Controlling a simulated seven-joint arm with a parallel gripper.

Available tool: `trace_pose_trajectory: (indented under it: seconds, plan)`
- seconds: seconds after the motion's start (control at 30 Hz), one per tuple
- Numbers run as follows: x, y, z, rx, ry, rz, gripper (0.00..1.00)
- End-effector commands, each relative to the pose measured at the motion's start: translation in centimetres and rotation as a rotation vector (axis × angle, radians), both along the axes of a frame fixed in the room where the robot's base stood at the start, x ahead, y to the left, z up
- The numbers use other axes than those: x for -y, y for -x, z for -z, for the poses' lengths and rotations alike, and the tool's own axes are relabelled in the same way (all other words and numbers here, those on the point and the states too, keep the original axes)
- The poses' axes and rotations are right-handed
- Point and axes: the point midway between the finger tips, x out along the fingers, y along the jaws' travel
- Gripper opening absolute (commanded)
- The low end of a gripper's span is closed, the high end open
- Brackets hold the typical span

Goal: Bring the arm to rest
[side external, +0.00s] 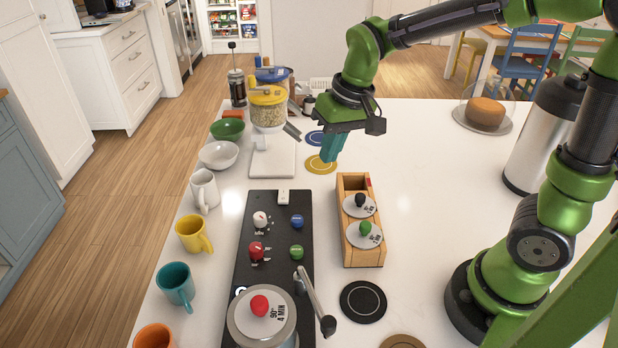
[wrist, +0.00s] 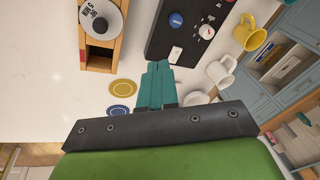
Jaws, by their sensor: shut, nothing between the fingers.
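My gripper (side external: 332,148) hangs above the far part of the white counter, with teal fingers pointing down. In the wrist view my gripper (wrist: 157,82) shows its fingers together with nothing between them. It is above the counter near the yellow coaster (side external: 321,165) and apart from the things around it. My green and black arm reaches in from the right, bent.
A wooden box (side external: 362,254) with two round-labelled lids stands nearer the camera. A black panel (side external: 271,215) with knobs lies left of it. A grain-filled jar (side external: 268,107) on a white stand is left of my gripper. The counter's right middle is clear.

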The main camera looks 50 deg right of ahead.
Motion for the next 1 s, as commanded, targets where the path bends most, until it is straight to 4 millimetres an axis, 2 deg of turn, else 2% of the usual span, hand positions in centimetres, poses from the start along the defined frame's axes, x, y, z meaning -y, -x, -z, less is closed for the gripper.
trace_pose_trajectory:
  seconds: [0.03,0.2,0.4,0.5,0.63,1.0]
  plan:
    - [0.5,1.7,-1.1,0.045,-0.014,0.012,0.00]
    - [1.5,6.8,-3.1,0.183,-0.054,0.047,0.00]
    - [2.3,10.8,-4.2,0.317,-0.080,0.088,0.00]
    - [2.6,11.7,-4.8,0.361,-0.084,0.099,0.00]
    - [2.8,11.9,-5.7,0.399,-0.084,0.106,0.00]
    - [2.7,11.7,-5.3,0.379,-0.084,0.104,0.00]
